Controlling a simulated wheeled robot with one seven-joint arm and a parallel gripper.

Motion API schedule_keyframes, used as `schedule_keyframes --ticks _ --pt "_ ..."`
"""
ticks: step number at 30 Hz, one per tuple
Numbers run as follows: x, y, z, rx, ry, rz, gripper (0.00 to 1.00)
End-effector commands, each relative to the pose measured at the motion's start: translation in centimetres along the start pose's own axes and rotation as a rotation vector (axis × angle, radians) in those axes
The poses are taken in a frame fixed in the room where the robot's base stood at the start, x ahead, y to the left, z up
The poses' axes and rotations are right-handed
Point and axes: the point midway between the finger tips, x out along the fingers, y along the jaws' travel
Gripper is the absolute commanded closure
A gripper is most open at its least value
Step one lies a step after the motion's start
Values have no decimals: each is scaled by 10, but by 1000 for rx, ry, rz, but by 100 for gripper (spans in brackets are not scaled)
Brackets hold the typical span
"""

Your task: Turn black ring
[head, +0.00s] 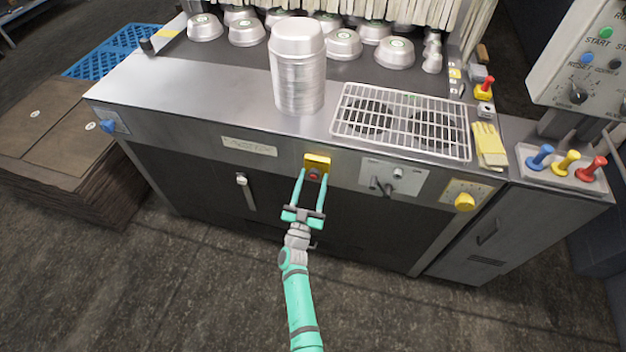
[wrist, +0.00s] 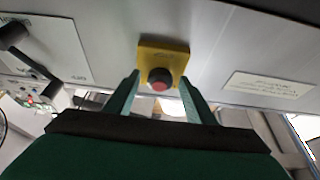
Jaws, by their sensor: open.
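A yellow plate (head: 317,161) is on the front panel of the steel counter, with a red button (head: 314,176) on it. In the wrist view a dark ring (wrist: 160,71) circles the red button (wrist: 159,85) on the yellow plate (wrist: 172,53). My gripper (head: 313,180) is open in front of the plate, with one green finger on each side of the button. In the wrist view the fingertips (wrist: 158,82) flank the ring. Whether they touch it cannot be told.
A grey control plate with dark levers (head: 382,187) is right of the button, and a yellow knob (head: 464,202) is farther right. A label (head: 249,146) is to the left. On the counter stand a stack of metal pans (head: 298,85) and a wire rack (head: 401,120).

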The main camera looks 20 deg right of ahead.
Motion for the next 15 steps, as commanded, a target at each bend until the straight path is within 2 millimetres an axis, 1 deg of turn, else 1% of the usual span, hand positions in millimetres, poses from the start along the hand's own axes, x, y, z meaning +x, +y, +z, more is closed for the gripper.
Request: schedule_keyframes --ticks 3,10,11,12,14,15 --pt "4 0 0 0 0 0 50" --pt "4 0 0 0 0 0 50" --pt "4 0 0 0 0 0 58" --pt "4 0 0 0 0 0 67" --pt "4 0 0 0 0 0 82" --pt "4 0 0 0 0 -1 91"
